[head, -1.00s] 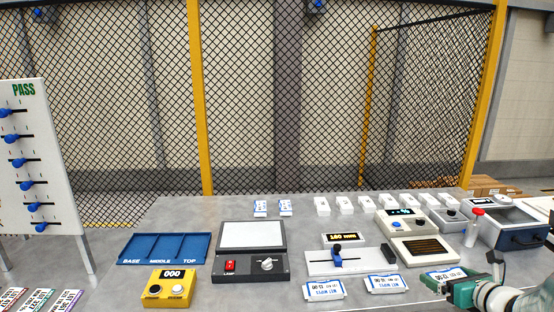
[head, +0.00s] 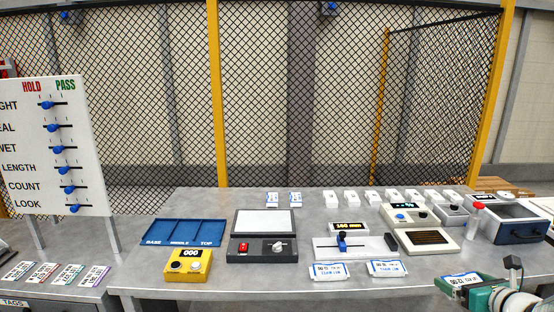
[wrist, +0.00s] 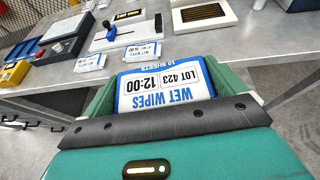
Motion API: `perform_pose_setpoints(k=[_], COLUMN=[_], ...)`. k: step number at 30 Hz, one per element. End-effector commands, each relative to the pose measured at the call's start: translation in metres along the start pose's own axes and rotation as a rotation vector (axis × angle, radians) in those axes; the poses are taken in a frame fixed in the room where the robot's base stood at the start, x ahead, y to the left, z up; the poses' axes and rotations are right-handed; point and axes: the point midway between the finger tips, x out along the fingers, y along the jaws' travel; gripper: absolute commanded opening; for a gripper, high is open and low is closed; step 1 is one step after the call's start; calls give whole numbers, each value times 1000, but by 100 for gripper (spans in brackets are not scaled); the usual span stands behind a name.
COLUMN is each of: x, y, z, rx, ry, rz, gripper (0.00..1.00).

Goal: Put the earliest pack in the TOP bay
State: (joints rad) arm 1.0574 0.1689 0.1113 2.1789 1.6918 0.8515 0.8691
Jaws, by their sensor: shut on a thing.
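My gripper (head: 466,284) is shut on a white and blue wet wipes pack (wrist: 165,92), in front of the table's right end. In the wrist view its upside-down label reads LOT 423 and 12:00. The blue tray (head: 183,243) at the table's left has bays marked BASE, MIDDLE and TOP; the TOP bay (head: 208,230) is rightmost and looks empty. Two similar packs lie at the front edge, a left one (head: 328,271) and a right one (head: 386,267); their times are too small to read. My gripper is well to the right of the tray.
A yellow counter box (head: 188,264) stands before the tray. A lamp panel (head: 263,235), a slide gauge (head: 350,247) and a grille box (head: 428,241) fill the middle and right. A HOLD/PASS board (head: 60,145) stands left, above coloured tags (head: 68,274).

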Motion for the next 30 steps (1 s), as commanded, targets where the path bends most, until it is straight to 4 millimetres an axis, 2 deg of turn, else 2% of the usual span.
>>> perform_pose_setpoints(k=[3, 11, 14, 17, 24, 30], x=[1, 39, 54, 72, 111, 129], y=[0, 45, 68, 98, 193, 274], z=[0, 6, 8, 8, 0, -17], rx=[0, -18, -27, -37, -68, -92], ry=[0, 1, 0, 1, 3, 4], rz=[1, 50, 72, 99, 173, 230], gripper=[72, 72, 72, 72, 72, 72])
